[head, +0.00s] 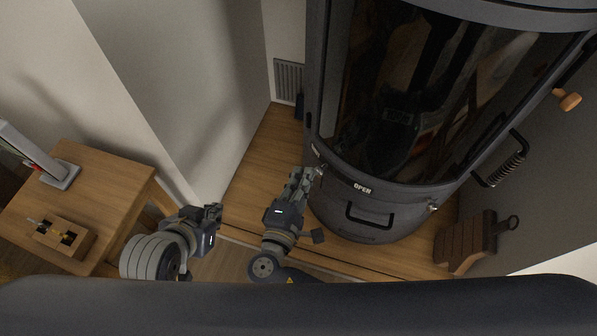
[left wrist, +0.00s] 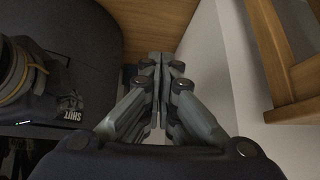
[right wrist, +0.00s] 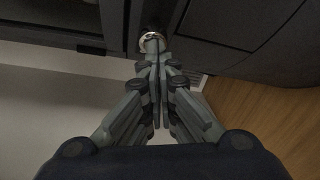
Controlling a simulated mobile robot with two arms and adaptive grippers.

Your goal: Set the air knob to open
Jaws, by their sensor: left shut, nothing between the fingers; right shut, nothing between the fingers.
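The dark grey stove (head: 385,218) is a rounded cylinder with a glass front. Its "OPEN" label (head: 362,188) shows on the lower front, and a "SHUT" label (left wrist: 72,115) shows in the left wrist view. My right gripper (head: 318,172) is shut and empty, its tips at the stove front left of "OPEN". In the right wrist view a small round metallic knob (right wrist: 152,38) sits right at the fingertips; I cannot tell whether they touch it. My left gripper (head: 218,210) is shut and empty, in free space left of the stove; it also shows in the left wrist view (left wrist: 160,58).
A wooden table (head: 110,165) stands at the left, with a wooden box (head: 63,238) on it. A handle (head: 370,215) juts from the stove's lower front. A wooden-handled item (head: 567,100) and a brown slatted object (head: 465,243) are at the right. White walls stand behind.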

